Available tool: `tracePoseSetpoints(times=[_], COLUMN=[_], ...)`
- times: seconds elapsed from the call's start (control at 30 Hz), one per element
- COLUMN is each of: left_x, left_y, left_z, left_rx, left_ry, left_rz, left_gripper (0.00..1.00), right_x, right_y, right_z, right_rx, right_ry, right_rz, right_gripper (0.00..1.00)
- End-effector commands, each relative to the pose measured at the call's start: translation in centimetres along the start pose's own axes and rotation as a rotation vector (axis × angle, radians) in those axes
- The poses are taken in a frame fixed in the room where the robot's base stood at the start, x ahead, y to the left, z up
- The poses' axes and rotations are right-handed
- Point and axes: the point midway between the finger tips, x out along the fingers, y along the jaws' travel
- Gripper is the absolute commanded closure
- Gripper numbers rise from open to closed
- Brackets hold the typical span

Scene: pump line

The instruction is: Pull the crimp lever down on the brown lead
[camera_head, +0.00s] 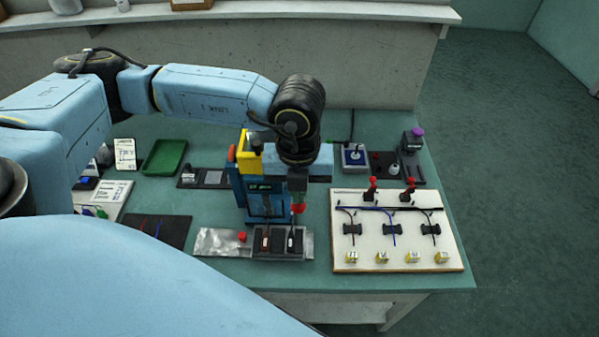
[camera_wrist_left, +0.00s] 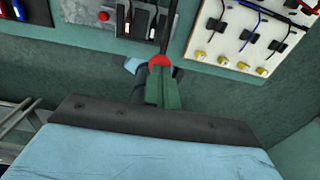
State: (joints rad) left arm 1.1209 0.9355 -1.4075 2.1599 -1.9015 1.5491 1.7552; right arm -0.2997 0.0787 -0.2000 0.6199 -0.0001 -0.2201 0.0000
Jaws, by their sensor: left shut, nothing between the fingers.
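The blue press (camera_head: 262,200) with a yellow top stands at the middle of the bench, partly behind my left arm. A red ball knob (camera_head: 299,208), likely the crimp lever's end, is at the tips of my left gripper (camera_head: 298,192). The knob also shows in the left wrist view (camera_wrist_left: 160,61), just beyond the green fingers (camera_wrist_left: 163,86). The fingers are shut and empty; whether they touch the knob I cannot tell. A thin brown lead (camera_head: 349,216) lies leftmost on the white board, in a black clip. The lever's arm is mostly hidden. My right gripper is out of view.
The white board (camera_head: 340,262) carries blue and dark leads, two red-handled clamps and several yellow blocks. A grey fixture (camera_head: 308,246) with two rocker-like parts sits in front of the press. A green tray (camera_head: 164,157) and a dark mat (camera_head: 158,230) lie left.

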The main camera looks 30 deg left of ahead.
Motion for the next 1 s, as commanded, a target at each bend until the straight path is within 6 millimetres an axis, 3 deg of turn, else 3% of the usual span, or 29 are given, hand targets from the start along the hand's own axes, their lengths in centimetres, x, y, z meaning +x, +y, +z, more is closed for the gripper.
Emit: tracePoseSetpoints(times=[0.27, 0.6, 1.0], left_x=[0.1, 2.0, 2.1], left_y=[0.0, 0.0, 0.0], left_z=[0.0, -0.4, -0.4], left_rx=[-0.001, -0.002, -0.001], left_ry=[0.000, -0.001, -0.001], left_rz=[0.000, 0.000, 0.000], left_gripper=[1.00, 1.00, 1.00], right_x=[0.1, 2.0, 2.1], right_y=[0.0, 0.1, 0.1], right_z=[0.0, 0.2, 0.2], right_rx=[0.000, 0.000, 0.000], right_ry=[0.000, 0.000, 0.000], right_rz=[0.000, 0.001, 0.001], right_gripper=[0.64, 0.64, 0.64])
